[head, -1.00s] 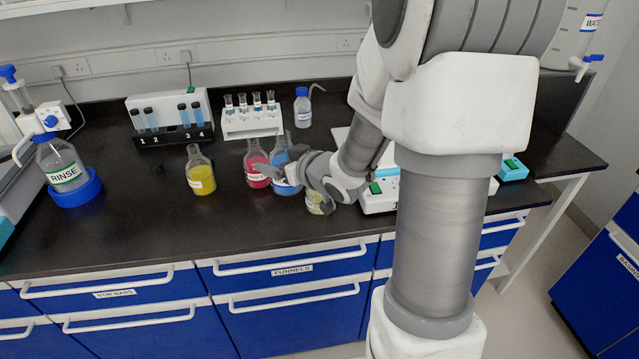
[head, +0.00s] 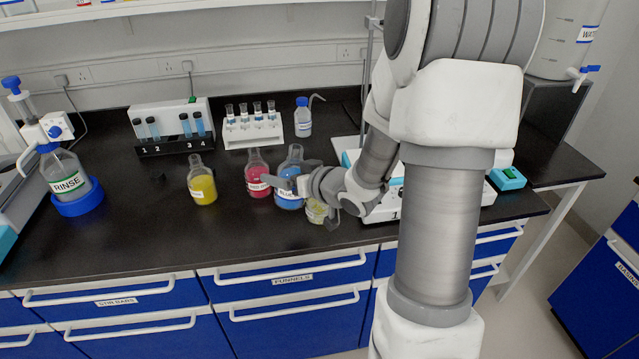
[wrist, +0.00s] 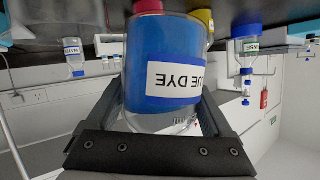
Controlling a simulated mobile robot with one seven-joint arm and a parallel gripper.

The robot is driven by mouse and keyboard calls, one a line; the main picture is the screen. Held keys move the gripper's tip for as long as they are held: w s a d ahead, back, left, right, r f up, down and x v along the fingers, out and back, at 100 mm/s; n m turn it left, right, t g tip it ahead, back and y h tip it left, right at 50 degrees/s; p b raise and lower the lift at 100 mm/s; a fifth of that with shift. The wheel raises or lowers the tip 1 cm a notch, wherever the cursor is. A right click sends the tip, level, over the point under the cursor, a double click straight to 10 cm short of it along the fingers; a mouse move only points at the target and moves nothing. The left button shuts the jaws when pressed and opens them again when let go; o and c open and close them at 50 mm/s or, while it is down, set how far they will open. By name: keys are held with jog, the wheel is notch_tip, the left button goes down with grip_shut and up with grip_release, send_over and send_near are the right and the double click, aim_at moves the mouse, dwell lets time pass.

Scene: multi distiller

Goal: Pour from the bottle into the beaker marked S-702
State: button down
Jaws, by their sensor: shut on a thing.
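My gripper (head: 283,186) is shut around a flask of blue liquid (head: 291,167) and reaches it from the right. The wrist view is upside down and shows the flask (wrist: 165,50) between the fingers, with a label ending in "UE DYE". The flask looks upright and at counter height; I cannot tell if it touches the counter. A small glass vessel with pale yellow contents (head: 316,213) stands just in front of it, partly hidden by my gripper. Its marking is not readable. I cannot make out S-702 on any vessel.
A red flask (head: 257,174) stands close left of the blue one, and a yellow flask (head: 202,184) farther left. A white vial rack (head: 252,130) and a wash bottle (head: 303,118) stand behind. A rinse bottle (head: 68,180) is far left. The front left counter is clear.

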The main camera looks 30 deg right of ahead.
jog(key=shift+w+d+r+m+y+p, duration=0.1)
jog(key=shift+d+r+m+y+p, duration=0.25)
jog(key=shift+m+p, duration=0.35)
jog(key=shift+d+m+y+p, duration=0.1)
jog(key=shift+m+y+p, duration=0.4)
jog(key=shift+p, duration=0.3)
jog(key=shift+d+f+m+y+p, duration=0.1)
jog(key=shift+d+m+y+p, duration=0.3)
jog(key=shift+m, duration=0.2)
jog(key=shift+a+f+m+y, duration=0.1)
jog(key=shift+a+m+y, duration=0.25)
jog(key=shift+m, duration=0.15)
jog(key=shift+a+f+m+t+y, duration=0.15)
jog(key=shift+a+m+t+y, duration=0.2)
jog(key=shift+m, duration=0.45)
dwell(0.7)
jog(key=shift+a+r+m+y, duration=0.15)
jog(key=shift+r+m+y, duration=0.2)
jog(key=shift+r+m, duration=0.25)
dwell(1.9)
jog(key=shift+f+m+t, duration=0.2)
jog(key=shift+m+t, duration=0.05)
jog(key=shift+m, duration=0.25)
dwell(0.9)
